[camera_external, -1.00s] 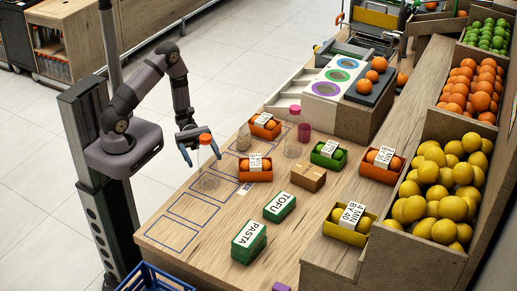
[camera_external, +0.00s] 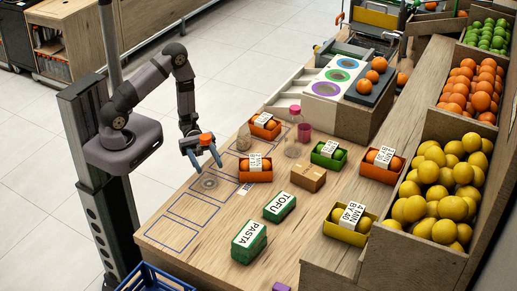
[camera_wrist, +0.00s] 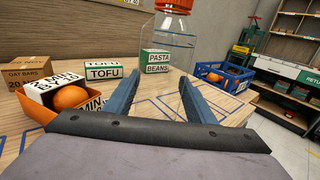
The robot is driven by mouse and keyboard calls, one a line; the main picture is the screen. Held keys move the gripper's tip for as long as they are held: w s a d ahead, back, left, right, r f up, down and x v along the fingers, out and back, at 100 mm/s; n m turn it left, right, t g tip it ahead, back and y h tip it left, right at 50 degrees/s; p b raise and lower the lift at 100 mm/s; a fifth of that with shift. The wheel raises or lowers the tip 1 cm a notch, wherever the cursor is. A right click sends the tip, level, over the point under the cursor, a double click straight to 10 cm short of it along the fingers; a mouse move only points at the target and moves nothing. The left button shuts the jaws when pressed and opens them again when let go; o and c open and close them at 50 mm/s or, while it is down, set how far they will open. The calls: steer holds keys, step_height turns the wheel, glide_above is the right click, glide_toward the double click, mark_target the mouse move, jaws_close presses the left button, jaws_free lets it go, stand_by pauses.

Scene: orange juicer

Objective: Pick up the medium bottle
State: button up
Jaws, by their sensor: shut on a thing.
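The orange-capped clear bottle (camera_external: 207,138) stands upright near the left edge of the wooden counter. Its see-through body is hard to make out in the external view. My gripper (camera_external: 204,157) is at the bottle, just below its cap, with blue fingers on either side. I cannot see clear space under the bottle.
A pink-capped clear bottle (camera_external: 294,140) stands further back. An orange crate of fruit (camera_external: 255,175) sits close to the right of my gripper, with a cardboard box (camera_external: 309,177) beyond it. Green TOFU (camera_external: 280,208) and PASTA (camera_external: 249,243) boxes lie nearer. The outlined front-left counter is clear.

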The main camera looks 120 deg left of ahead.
mark_target(206, 140)
steer(key=shift+r, duration=0.2)
steer(key=shift+r, duration=4.85)
